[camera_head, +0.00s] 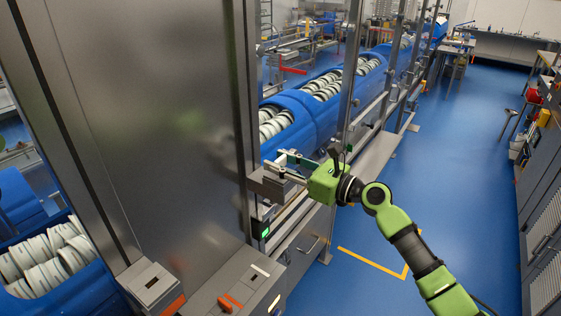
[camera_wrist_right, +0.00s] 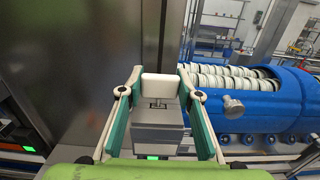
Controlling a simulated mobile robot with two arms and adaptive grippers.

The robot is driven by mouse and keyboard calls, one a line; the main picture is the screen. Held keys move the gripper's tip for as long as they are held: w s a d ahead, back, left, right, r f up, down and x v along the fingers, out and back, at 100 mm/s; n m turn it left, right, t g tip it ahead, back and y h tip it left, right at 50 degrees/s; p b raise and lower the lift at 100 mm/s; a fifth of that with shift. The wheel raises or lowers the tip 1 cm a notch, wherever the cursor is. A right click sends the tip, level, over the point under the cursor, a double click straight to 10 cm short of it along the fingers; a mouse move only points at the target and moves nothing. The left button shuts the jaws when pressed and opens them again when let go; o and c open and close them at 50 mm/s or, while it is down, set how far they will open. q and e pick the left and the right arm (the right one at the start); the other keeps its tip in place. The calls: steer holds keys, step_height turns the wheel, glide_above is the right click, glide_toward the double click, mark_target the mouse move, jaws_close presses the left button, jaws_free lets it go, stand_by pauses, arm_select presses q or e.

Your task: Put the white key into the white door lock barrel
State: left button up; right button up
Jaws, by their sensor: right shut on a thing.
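My right gripper (camera_head: 284,164) reaches in from the right, at the edge of the steel cabinet, beside a grey box. In the right wrist view, its green-padded fingers (camera_wrist_right: 160,82) are shut on a white block, which I take for the white key (camera_wrist_right: 161,90). The key is level between the fingertips, in front of the grey box (camera_wrist_right: 157,137); this box also shows in the head view (camera_head: 268,184). A dark slot-like mark shows just below the key. I cannot tell whether the key touches the box. No white lock barrel can be made out. My left gripper is not in view.
A tall steel cabinet panel (camera_head: 170,120) stands left of the gripper. Blue tubs (camera_head: 310,105) with white rings run behind it. A steel rail and posts border the line. A green-lit switch (camera_head: 264,231) sits below the box.

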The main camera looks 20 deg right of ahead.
steer(key=shift+f, duration=0.45)
steer(key=o, duration=1.2)
steer(key=v, duration=1.2)
